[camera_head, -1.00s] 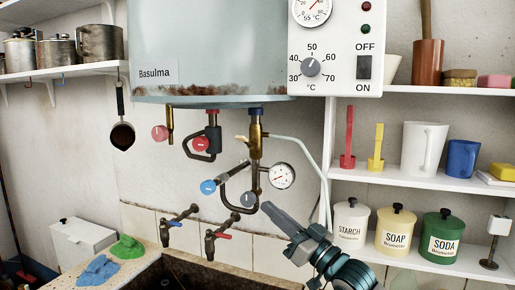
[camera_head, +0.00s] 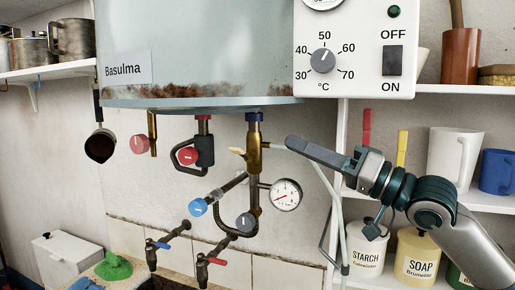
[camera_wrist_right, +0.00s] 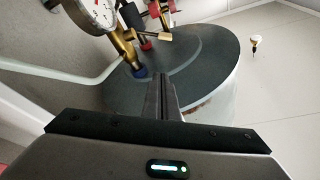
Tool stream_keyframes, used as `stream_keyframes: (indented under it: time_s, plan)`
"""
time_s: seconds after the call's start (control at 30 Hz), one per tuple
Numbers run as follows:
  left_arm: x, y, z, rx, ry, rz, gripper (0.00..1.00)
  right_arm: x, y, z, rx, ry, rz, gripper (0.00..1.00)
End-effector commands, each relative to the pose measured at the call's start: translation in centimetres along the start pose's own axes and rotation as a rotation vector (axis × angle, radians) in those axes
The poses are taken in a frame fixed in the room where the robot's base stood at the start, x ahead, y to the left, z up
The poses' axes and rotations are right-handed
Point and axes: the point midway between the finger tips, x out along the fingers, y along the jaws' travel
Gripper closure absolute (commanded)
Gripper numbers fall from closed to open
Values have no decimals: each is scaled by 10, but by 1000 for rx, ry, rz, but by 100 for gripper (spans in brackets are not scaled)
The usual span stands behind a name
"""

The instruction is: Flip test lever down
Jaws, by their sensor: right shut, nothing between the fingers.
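The brass valve (camera_head: 253,155) hangs under the boiler, below a blue collar. A small lever with a pale yellow tip (camera_head: 237,151), which looks like the test lever, sticks out from it to the left, roughly level. My right gripper (camera_head: 290,142) is shut and empty. Its fingertips point left, just right of the valve in the picture and apart from the lever. In the right wrist view the shut fingers (camera_wrist_right: 161,85) point at the boiler's dark underside, and the brass lever (camera_wrist_right: 152,36) shows beyond them. My left gripper is out of view.
A pressure gauge (camera_head: 286,194), a blue knob (camera_head: 198,207) and a grey knob (camera_head: 244,222) sit below the valve. A pale hose (camera_head: 327,185) runs down behind my right gripper. The boiler (camera_head: 200,60) is close above. Shelves with jars stand at right.

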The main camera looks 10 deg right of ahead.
Motion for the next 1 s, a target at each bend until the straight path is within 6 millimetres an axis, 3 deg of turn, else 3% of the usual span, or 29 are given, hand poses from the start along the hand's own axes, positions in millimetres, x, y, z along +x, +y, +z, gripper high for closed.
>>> stream_keyframes:
  time_s: [0.37, 0.57, 0.8, 1.0]
  plan:
    - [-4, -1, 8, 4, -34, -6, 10, 9, 0, -1, 1, 1, -1, 100]
    - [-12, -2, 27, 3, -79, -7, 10, 25, -1, -1, 1, 0, -1, 100]
    - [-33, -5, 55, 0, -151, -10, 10, 68, -2, -4, 3, 0, -2, 100]
    - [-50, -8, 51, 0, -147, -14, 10, 104, -2, -4, 2, 0, -2, 100]
